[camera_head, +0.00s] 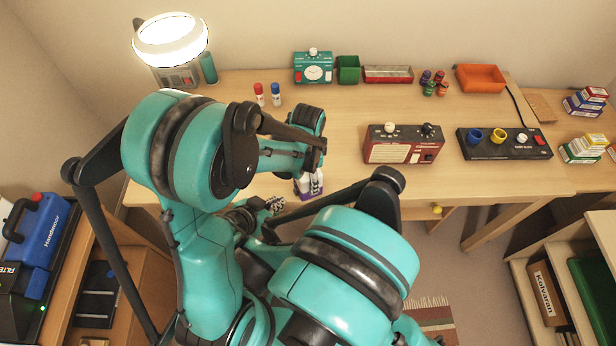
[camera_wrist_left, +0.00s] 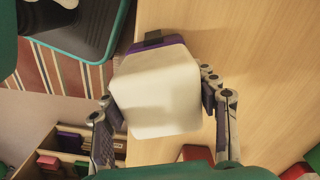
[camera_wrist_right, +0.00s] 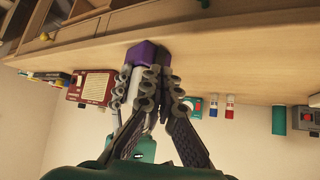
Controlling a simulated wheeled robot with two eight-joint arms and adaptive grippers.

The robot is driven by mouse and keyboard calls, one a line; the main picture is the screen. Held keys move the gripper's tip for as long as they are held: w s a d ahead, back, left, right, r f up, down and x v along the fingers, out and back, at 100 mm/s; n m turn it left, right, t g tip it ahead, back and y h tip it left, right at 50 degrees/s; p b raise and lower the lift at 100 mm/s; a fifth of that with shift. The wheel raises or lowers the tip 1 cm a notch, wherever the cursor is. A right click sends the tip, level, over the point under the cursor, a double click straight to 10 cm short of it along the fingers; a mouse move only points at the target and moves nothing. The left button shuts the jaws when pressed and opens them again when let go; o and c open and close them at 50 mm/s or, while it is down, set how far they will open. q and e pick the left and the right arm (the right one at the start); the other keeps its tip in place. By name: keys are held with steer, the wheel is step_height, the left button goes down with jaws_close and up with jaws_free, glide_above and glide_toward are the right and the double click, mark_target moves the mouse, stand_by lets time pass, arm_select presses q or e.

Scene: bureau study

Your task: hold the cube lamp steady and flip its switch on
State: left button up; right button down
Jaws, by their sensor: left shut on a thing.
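The cube lamp (camera_wrist_left: 160,95) has a white, unlit-looking cube shade on a purple base (camera_wrist_left: 152,52), with a dark tab (camera_wrist_left: 166,39) on the base's far side. I cannot tell if the tab is the switch. My left gripper (camera_wrist_left: 157,90) is shut on the lamp, one finger on each side. In the head view the lamp (camera_head: 309,186) is small, near the desk's front edge, partly covered by the left arm and gripper. My right gripper (camera_head: 275,205) is beside it to the left. In the right wrist view its fingers (camera_wrist_right: 162,85) look closed together, hiding part of the lamp (camera_wrist_right: 149,54).
A red radio (camera_head: 403,146) and a black panel with cups (camera_head: 505,145) stand right of the lamp. Red and blue small bottles (camera_head: 267,94), a teal clock box (camera_head: 313,68) and a lit round lamp (camera_head: 170,42) stand behind. Desk between the lamp and radio is bare.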

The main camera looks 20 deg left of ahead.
mark_target(295, 193)
arm_select(q)
steer(key=shift+o, duration=0.2)
steer(key=shift+s+f, duration=0.15)
arm_select(e)
steer(key=x, duration=0.6)
steer(key=shift+w+a+f, duration=0.15)
steer(key=shift+a+f, duration=0.05)
steer(key=shift+f, duration=0.15)
steer(key=shift+w+d+f, duration=0.1)
steer(key=shift+w+f, duration=0.15)
steer(key=shift+w, duration=0.05)
arm_select(q)
steer(key=shift+c, duration=0.2)
arm_select(e)
steer(key=shift+w+d+f, duration=0.1)
steer(key=shift+w+d, duration=0.05)
stand_by(0.6)
